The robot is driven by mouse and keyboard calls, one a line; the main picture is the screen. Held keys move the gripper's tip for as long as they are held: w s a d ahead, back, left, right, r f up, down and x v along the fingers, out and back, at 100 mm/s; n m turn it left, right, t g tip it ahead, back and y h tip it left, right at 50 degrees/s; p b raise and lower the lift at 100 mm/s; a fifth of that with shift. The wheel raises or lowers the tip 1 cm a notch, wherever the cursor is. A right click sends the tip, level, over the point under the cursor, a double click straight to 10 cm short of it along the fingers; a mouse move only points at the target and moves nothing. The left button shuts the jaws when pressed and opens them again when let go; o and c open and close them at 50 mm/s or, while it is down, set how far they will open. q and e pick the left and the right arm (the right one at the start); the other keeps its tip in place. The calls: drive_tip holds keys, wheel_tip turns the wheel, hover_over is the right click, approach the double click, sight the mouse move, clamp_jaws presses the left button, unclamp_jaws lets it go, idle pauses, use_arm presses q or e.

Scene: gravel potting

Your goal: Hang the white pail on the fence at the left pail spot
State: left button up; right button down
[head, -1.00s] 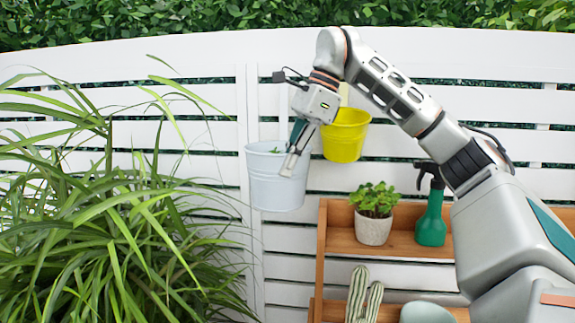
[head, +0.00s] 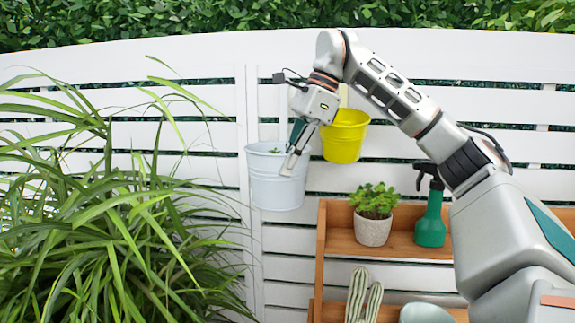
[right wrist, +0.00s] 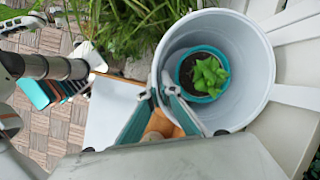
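The white pail (head: 272,185) is upright against the fence, left of the yellow pail. In the right wrist view the white pail (right wrist: 247,50) shows from above, with a small green plant in a teal pot (right wrist: 187,88) inside it. My right gripper (head: 292,163) reaches down at the pail's front right rim. In the right wrist view its two fingers (right wrist: 157,93) close in on the rim, one on each side of the wall. A pale strip (head: 283,115) shows on the fence above the pail. Whether the pail hangs from it is hidden. My left gripper is not in view.
A yellow pail (head: 345,140) hangs close on the right. Below stands a wooden shelf (head: 340,241) with a potted succulent (head: 373,213), a green spray bottle (head: 431,215) and a cactus (head: 362,296). A large leafy plant (head: 100,220) fills the left side.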

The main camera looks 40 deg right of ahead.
drive_tip(key=shift+w+d, duration=0.5)
drive_tip(key=shift+d, duration=0.15)
idle(0.4)
drive_tip(key=shift+s+a+f, duration=0.1)
drive_tip(key=shift+s+f, duration=0.05)
drive_tip(key=shift+f, duration=0.4)
drive_tip(key=shift+s+a+f, duration=0.1)
drive_tip(key=shift+f, duration=0.45)
idle(2.3)
drive_tip(key=c, duration=2.2)
unclamp_jaws()
drive_tip(key=o, duration=0.5)
drive_tip(key=shift+d+r, duration=0.2)
drive_tip(key=shift+r, duration=0.3)
